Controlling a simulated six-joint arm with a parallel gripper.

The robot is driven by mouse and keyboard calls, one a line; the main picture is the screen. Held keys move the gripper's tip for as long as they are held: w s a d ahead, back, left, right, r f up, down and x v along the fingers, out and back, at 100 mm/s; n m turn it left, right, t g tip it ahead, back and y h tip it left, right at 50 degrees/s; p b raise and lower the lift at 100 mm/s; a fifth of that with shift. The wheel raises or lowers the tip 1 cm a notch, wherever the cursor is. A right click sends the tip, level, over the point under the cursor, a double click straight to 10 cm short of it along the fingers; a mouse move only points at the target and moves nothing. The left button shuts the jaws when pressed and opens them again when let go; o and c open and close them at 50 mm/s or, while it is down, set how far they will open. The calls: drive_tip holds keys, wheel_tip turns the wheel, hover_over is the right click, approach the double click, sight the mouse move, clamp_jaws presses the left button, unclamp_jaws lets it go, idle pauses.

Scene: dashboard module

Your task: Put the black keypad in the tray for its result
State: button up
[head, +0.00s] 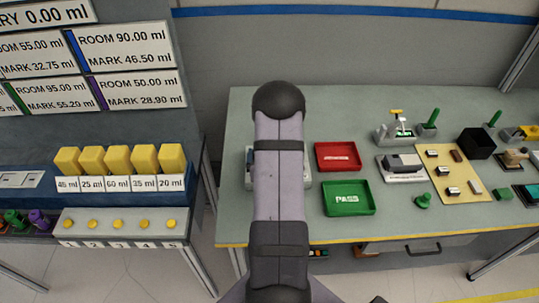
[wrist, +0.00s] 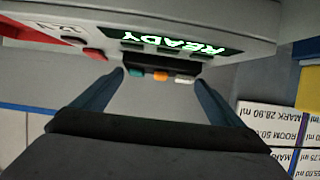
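In the wrist view, a black keypad (wrist: 150,58) with teal, orange and white buttons shows at the face of a grey device, beneath its lit READY display (wrist: 175,42). My gripper (wrist: 160,78) has its two fingers apart, with the tips at the keypad's two sides; I cannot tell whether they press on it. In the head view my arm covers the gripper and most of the device (head: 248,178). The green PASS tray (head: 348,198) and the red tray (head: 338,156) lie to the right of the arm; both look empty.
Right of the trays stand a grey fixture (head: 402,167), a yellow mat (head: 448,165) with several small parts and a black box (head: 477,143). A green knob (head: 423,201) is near the front. At left is a separate station with yellow blocks (head: 118,159).

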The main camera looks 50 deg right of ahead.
drive_tip(key=shift+c, duration=0.7)
drive_tip(key=shift+r, duration=0.2)
wheel_tip(320, 180, up, 10)
drive_tip(key=b, duration=0.2)
drive_tip(key=shift+f, duration=0.2)
